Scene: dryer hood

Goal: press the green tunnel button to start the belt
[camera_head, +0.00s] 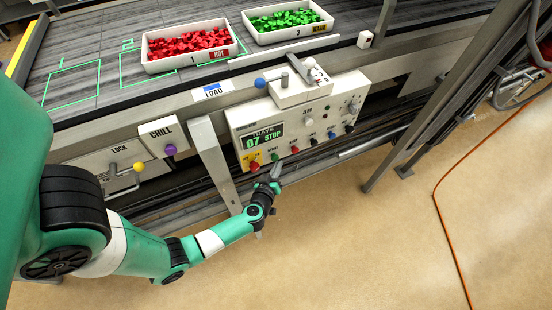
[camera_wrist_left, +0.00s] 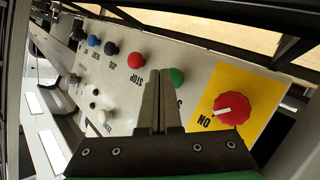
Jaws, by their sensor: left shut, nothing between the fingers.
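The control panel (camera_head: 318,118) is a white box on the front of the belt frame, with a display (camera_head: 263,137) reading "TRAYS 07 STOP". The green button (camera_head: 275,157) is on its lower row, between the red knob on yellow and a red button. In the left wrist view the green button (camera_wrist_left: 177,76) is beside the fingertips, partly hidden by them. My left gripper (camera_head: 276,168) is shut and empty, its tips (camera_wrist_left: 159,82) pointing at the panel close to the green button. I cannot tell whether they touch. My right gripper is not in view.
The red button marked STOP (camera_wrist_left: 136,60) and the red rotary knob (camera_wrist_left: 231,108) flank the green button closely. A bracket post (camera_head: 215,160) stands left of the panel. Trays of red pieces (camera_head: 150,67) and green pieces (camera_head: 262,38) sit on the belt. Floor in front is open.

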